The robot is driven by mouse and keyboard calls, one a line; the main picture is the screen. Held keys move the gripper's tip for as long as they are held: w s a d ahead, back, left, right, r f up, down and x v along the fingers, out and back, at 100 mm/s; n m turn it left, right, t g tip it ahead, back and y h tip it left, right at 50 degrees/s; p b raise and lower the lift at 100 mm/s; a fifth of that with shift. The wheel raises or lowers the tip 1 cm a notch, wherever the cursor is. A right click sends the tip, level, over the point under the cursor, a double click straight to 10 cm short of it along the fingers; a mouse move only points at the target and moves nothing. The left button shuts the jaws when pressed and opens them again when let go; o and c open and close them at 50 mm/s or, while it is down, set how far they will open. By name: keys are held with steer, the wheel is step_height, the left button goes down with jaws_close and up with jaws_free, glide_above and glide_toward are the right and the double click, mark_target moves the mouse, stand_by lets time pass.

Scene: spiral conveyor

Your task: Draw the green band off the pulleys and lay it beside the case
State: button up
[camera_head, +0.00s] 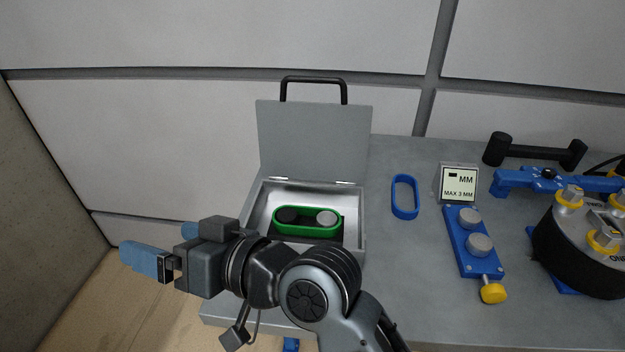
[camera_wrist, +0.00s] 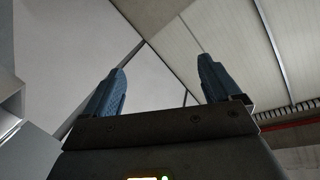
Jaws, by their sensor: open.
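The green band (camera_head: 307,231) is looped around two pulleys inside the open grey case (camera_head: 258,208). The left pulley (camera_head: 287,215) is dark and the right pulley (camera_head: 326,217) is light grey. My gripper (camera_head: 165,248) is left of the case, off the table's left side, pointing left and away from the band. Its blue fingers are apart with nothing between them, as the wrist view (camera_wrist: 163,88) also shows. The wrist view shows only wall and ceiling behind the fingers. My arm crosses in front of the case's lower left part.
The case lid (camera_head: 313,138) stands open at the back. Bare table (camera_head: 400,270) lies right of the case.

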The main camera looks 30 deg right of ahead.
steer(key=w+r+n+g+y, duration=0.1)
steer(key=w+r+n+g, duration=0.1)
steer(key=w+n+g, duration=0.15)
steer(key=n+g+h, duration=0.5)
steer(key=g+h, duration=0.3)
steer(key=h, duration=0.2)
glide_toward(306, 225)
steer(key=f, duration=0.4)
steer(key=a+f, duration=0.1)
steer(key=f, duration=0.1)
steer(key=shift+w+f, duration=0.1)
steer(key=shift+w, duration=0.3)
steer(key=c, duration=1.3)
steer(key=shift+o, duration=0.2)
